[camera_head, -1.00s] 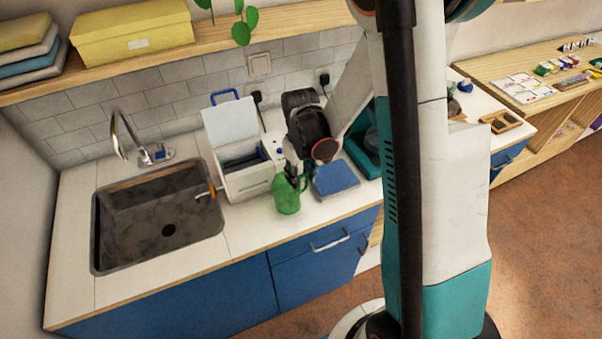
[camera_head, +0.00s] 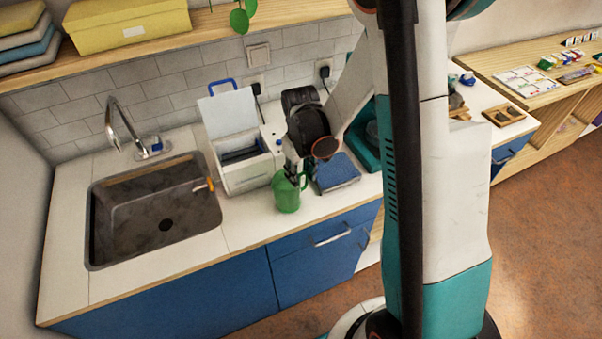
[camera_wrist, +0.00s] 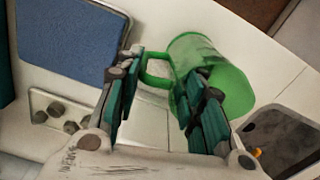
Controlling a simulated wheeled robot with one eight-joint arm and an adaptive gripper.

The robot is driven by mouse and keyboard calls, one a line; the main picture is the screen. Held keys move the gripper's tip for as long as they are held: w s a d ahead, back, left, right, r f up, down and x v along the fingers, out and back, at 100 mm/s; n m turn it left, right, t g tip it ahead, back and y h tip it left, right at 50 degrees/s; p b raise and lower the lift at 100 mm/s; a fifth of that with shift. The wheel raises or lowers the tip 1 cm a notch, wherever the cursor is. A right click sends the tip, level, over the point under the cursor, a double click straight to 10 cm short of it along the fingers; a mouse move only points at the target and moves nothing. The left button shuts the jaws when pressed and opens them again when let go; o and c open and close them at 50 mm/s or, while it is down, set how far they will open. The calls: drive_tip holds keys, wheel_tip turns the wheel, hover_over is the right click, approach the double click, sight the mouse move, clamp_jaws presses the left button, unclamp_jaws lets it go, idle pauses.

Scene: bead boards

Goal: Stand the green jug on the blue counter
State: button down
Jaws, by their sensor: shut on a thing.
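The green jug (camera_head: 287,195) is upright at the white worktop of the blue-fronted counter (camera_head: 240,232), near its front edge, between the sink and a blue pad. I cannot tell whether its base touches the worktop. My gripper (camera_head: 292,174) is above the jug and shut on it. In the wrist view, the fingers of my gripper (camera_wrist: 160,90) are on either side of the jug's handle, and the jug's body (camera_wrist: 228,88) is partly hidden behind the right finger.
A white box with a raised lid (camera_head: 246,175) stands just behind the jug. The blue pad (camera_head: 336,172) lies to its right. The sink (camera_head: 160,245) is to the left, with an orange-tipped item (camera_head: 204,187) at its rim. Bare worktop lies between sink and jug.

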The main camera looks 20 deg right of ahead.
drive_tip(key=shift+f+b, duration=0.3)
drive_tip(key=c, duration=1)
unclamp_jaws()
drive_tip(key=o, duration=0.5)
drive_tip(key=shift+r, duration=0.15)
drive_tip(key=shift+o, duration=0.6)
drive_tip(key=shift+r+p, duration=2.7)
drive_tip(key=shift+r, duration=1.7)
